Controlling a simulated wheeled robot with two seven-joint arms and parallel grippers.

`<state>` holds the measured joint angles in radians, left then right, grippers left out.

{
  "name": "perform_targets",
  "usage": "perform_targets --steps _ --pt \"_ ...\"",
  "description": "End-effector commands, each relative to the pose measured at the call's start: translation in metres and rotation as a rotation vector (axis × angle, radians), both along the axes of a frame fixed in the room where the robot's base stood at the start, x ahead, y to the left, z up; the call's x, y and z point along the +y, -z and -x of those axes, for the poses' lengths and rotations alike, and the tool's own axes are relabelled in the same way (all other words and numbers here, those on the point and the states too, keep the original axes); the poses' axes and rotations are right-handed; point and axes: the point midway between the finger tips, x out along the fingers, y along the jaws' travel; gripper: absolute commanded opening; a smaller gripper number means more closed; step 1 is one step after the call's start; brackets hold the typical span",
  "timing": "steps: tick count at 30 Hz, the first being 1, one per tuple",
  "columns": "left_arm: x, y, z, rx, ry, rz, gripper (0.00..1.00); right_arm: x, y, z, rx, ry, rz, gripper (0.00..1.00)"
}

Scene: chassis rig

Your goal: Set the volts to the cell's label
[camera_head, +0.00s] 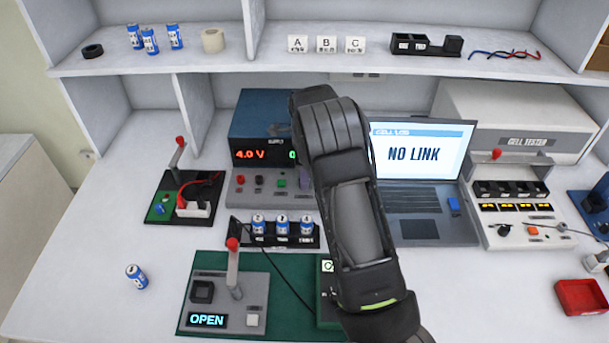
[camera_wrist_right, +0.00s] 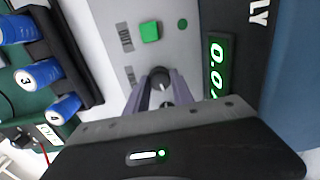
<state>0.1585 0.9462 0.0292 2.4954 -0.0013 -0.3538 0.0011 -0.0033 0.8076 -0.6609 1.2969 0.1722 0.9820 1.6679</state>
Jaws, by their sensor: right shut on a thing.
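The power supply (camera_head: 262,118) is a blue box with a grey control panel at the back centre. Its red display reads 4.0 V; a green display beside it is mostly hidden by my arm, but shows as 0.0 in the right wrist view (camera_wrist_right: 216,68). My right gripper (camera_head: 305,178) is at the panel's right side. In the right wrist view its purple-grey fingers (camera_wrist_right: 160,92) are shut on a dark round knob (camera_wrist_right: 160,76). My left gripper is not in view.
A loose blue cell (camera_head: 137,277) lies at the left. A green-based fixture (camera_head: 190,318) with a lever and an OPEN display stands in front. A laptop (camera_head: 418,165) reads NO LINK, beside the cell tester (camera_head: 520,215). A red tray (camera_head: 581,297) is at the far right.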

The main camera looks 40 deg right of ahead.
Motion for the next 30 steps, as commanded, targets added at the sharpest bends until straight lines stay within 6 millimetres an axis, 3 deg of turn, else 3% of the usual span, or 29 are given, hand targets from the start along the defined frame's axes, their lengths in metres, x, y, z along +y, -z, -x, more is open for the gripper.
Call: perform_targets --steps 20,21,28,30 --pt "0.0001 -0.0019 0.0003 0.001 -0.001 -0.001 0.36 -0.0005 -0.0008 -0.0009 -0.003 0.09 0.002 0.0" --pt "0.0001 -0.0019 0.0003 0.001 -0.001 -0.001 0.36 -0.0005 -0.0009 -0.0009 -0.003 0.09 0.002 0.3" --pt "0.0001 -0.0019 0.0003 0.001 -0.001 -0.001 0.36 -0.0002 -0.0004 -0.0005 -0.002 0.089 0.001 0.49" --pt "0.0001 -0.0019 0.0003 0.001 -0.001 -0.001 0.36 -0.0001 -0.0003 -0.0003 -0.002 0.089 0.001 0.5"
